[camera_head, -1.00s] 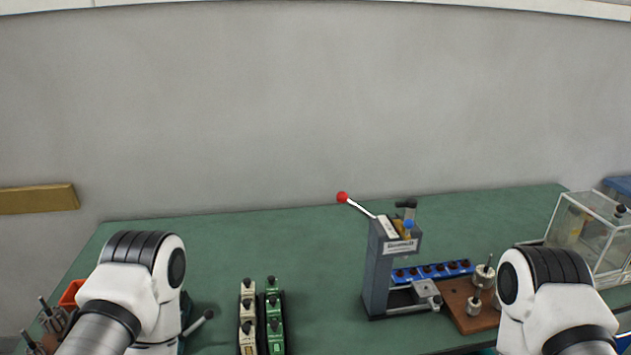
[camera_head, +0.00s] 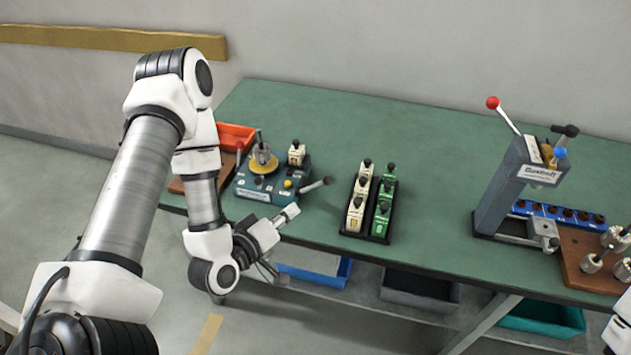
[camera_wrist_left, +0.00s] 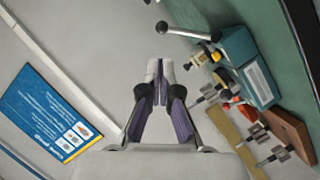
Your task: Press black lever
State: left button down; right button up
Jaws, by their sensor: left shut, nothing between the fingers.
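A teal winding machine (camera_head: 268,182) with a yellow-topped spindle stands at the table's left end. A lever (camera_head: 318,186) with a dark knob sticks out from its right side. In the left wrist view this lever's dark ball (camera_wrist_left: 162,27) is just beyond the fingertips. My left gripper (camera_head: 291,211) is shut and empty at the table's front edge, in front of the lever and apart from it; its closed fingers show in the left wrist view (camera_wrist_left: 160,70). A grey press (camera_head: 510,180) at the right has a red-knobbed lever (camera_head: 502,115) and a black-knobbed handle (camera_head: 565,130). My right gripper is out of view.
Cream and green spool racks (camera_head: 370,200) stand right of the machine. An orange bin (camera_head: 235,135) is behind it. A blue tray (camera_head: 560,213) and a brown board (camera_head: 590,265) lie by the press. Bins sit below the table. The table's middle back is clear.

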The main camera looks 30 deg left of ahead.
aim_at(313, 187)
pick_arm(q)
jog(key=a+r, duration=0.1)
jog(key=a+n+y, duration=0.1)
jog(key=shift+w+a+r, duration=0.2)
jog(key=shift+a+r, duration=0.1)
jog(key=shift+r, duration=0.1)
jog(key=shift+f, duration=0.1)
jog(key=d+f+b+x, duration=0.1)
jog(key=b+x, duration=1.1)
jog(key=b, duration=0.5)
jog(key=shift+w+d, duration=0.25)
jog(key=shift+d, duration=0.15)
jog(key=shift+f, duration=0.1)
